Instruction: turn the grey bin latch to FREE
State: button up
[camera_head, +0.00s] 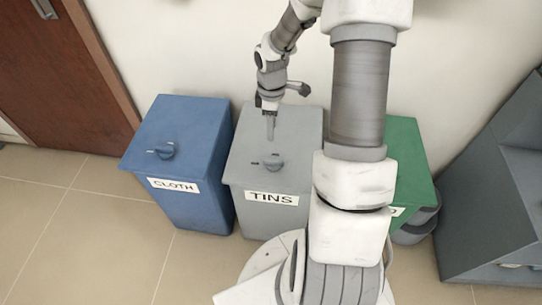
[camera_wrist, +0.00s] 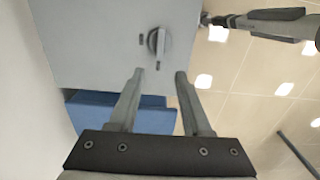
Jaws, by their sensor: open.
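The grey bin (camera_head: 245,164), labelled TINS, stands between a blue and a green bin. Its latch (camera_head: 273,161) is a small grey knob on the lid, with small dark marks beside it that are too small to read. The latch also shows in the wrist view (camera_wrist: 157,42), on the grey lid (camera_wrist: 95,50), just beyond my fingertips. My gripper (camera_head: 271,138) points down over the lid, behind the latch in the head view. In the wrist view my gripper (camera_wrist: 160,75) has its two fingers apart with nothing between them, and the latch is clear of them.
The blue bin (camera_head: 185,130), labelled CLOTH, has a similar latch and stands at the left. The green bin (camera_head: 412,170) is partly hidden behind my arm. A grey cabinet (camera_head: 480,190) stands at the right and a brown door (camera_head: 60,70) at the left. The tiled floor in front is clear.

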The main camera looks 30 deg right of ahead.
aim_at(272, 160)
notch_tip(272, 160, down, 15)
jog(key=b, duration=0.2)
jog(key=shift+b, duration=0.3)
grip_shut()
